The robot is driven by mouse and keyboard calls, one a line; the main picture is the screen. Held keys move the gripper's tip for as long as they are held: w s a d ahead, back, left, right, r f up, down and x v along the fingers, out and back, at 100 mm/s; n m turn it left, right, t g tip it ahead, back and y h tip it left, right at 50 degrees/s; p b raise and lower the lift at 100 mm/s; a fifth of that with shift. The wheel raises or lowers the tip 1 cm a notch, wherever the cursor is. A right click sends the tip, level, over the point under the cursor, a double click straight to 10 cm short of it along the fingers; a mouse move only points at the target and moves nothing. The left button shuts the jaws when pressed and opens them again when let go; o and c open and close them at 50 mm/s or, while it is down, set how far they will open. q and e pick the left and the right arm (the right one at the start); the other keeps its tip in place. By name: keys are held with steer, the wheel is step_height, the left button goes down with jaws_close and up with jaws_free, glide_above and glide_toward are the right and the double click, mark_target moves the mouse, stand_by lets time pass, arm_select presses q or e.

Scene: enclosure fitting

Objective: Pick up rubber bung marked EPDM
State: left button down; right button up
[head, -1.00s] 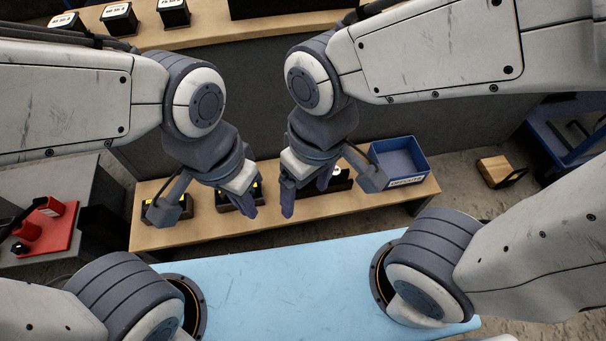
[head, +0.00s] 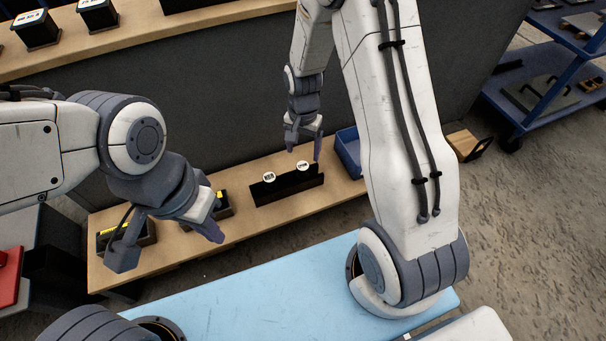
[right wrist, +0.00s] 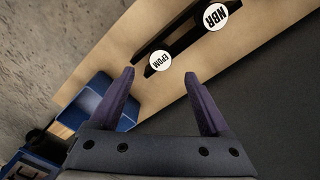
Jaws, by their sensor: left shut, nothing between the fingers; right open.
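The rubber bung marked EPDM (head: 302,165) shows its white round label at the right end of a black holder (head: 290,187) on the wooden shelf. In the right wrist view its label (right wrist: 160,61) lies just beyond and between the fingertips. The bung marked NBR (head: 269,177) sits to its left in the same holder; it also shows in the right wrist view (right wrist: 215,16). My right gripper (head: 303,150) is open and empty, close by the EPDM label in the head view. My left gripper (head: 218,222) is shut and empty, over the shelf further left.
The wooden shelf (head: 240,237) also bears a blue bin (head: 348,150) right of the holder and dark blocks with yellow marks (head: 140,236) at left. A dark panel (head: 200,110) stands behind. A light blue surface (head: 260,300) lies in front.

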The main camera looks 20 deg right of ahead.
mark_target(303, 165)
step_height(303, 165, down, 3)
steer(key=shift+f+b, duration=0.15)
steer(key=shift+b, duration=0.5)
step_height(303, 165, down, 5)
steer(key=b, duration=0.4)
jaws_close()
